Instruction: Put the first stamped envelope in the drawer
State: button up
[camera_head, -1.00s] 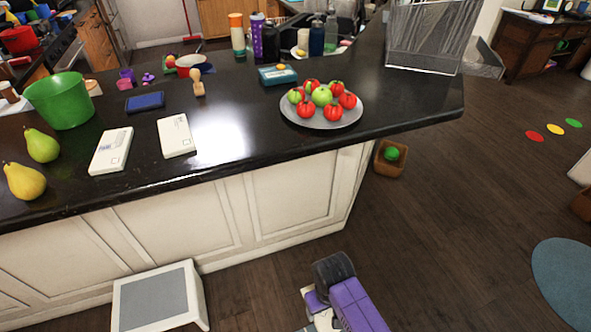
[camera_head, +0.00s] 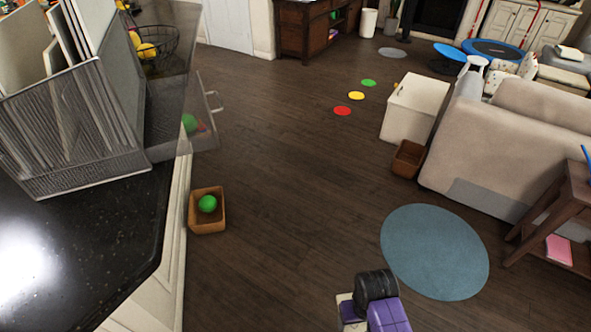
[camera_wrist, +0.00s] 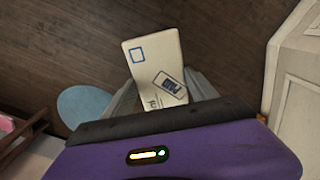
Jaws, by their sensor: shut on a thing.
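A white envelope (camera_wrist: 152,62) with a blue square outline and a dark stamp mark is in the wrist view. My gripper (camera_wrist: 163,98) is shut on its lower end, and the rest sticks out beyond the fingers over the dark floor. In the head view my arm shows at the bottom edge, and the envelope is hidden. A grey see-through drawer (camera_head: 203,138) stands pulled out at the end of the counter, left of centre. A green round thing and something red show inside it. My arm is well apart from the drawer.
A wire file rack (camera_head: 75,130) stands on the black counter (camera_head: 95,240) at left. A brown box (camera_head: 207,222) with a green ball is on the floor below the drawer. A blue round rug (camera_head: 435,250) and a sofa are at right.

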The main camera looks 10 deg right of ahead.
aim_at(175, 102)
jog(key=i+l+z, duration=0.35)
jog(key=i+z, duration=0.4)
jog(key=i, duration=0.15)
jog(key=i+z, duration=0.35)
jog(key=i+u, duration=0.3)
jog(key=i, duration=0.3)
jog(key=i+u, duration=0.3)
jog(key=i, duration=0.25)
jog(key=i+l+u, duration=0.35)
jog(key=i, duration=0.2)
jog(key=i+u, duration=0.75)
jog(key=i+l+u, duration=0.2)
jog(key=i+u, duration=0.25)
jog(key=u, duration=0.35)
jog(key=l+u, duration=0.15)
jog(key=u, duration=0.3)
jog(key=i+l+u, duration=0.1)
jog(key=u, duration=0.35)
jog(key=l+u, duration=0.2)
jog(key=u, duration=0.25)
jog(key=l+u, duration=0.15)
jog(key=u, duration=0.3)
jog(key=l+u, duration=0.2)
jog(key=u, duration=0.25)
jog(key=l+u, duration=0.15)
jog(key=u, duration=0.3)
jog(key=l+u, duration=0.1)
jog(key=u, duration=0.35)
